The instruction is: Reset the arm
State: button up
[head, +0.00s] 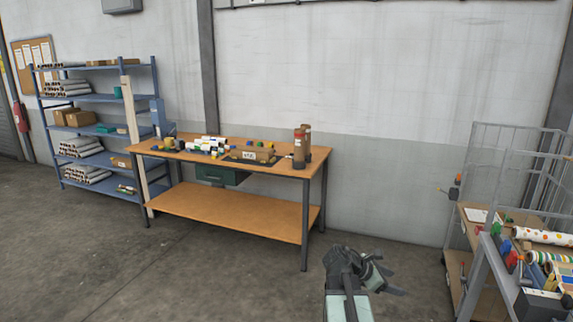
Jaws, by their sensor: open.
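My gripper (378,272) shows at the lower middle right of the head view, at the end of my grey and pale green arm. Its dark fingers are apart and point to the right. I see nothing between them. It is over bare floor, apart from the bench and from the cart. The lower part of my arm is cut off by the bottom edge of the picture.
A wooden workbench (232,207) with small items on top stands against the wall. A blue shelf unit (97,98) is at the left. A wire-sided cart (452,250) with patterned rolls is at the right. The grey floor (150,275) in front is clear.

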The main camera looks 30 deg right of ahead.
jog(key=w+a+f+t+y, duration=0.15)
jog(key=w+a, duration=0.25)
jog(key=a, duration=0.4)
jog(key=w+a+f+t+y, duration=0.1)
jog(key=w+a+f, duration=0.2)
jog(key=w+a, duration=0.35)
jog(key=s+a+f+m+y, duration=0.1)
jog(key=a+f+m+y, duration=0.1)
jog(key=a, duration=0.8)
jog(key=a+f+m+y, duration=0.2)
jog(key=a+m, duration=0.5)
jog(key=a, duration=0.4)
jog(key=s+a+f+m+y, duration=0.1)
jog(key=a+m+y, duration=0.3)
jog(key=a, duration=0.7)
jog(key=shift+s+f+m+y, duration=0.3)
jog(key=shift+f+m+y, duration=0.05)
jog(key=shift+f+m, duration=0.25)
jog(key=shift+a, duration=0.1)
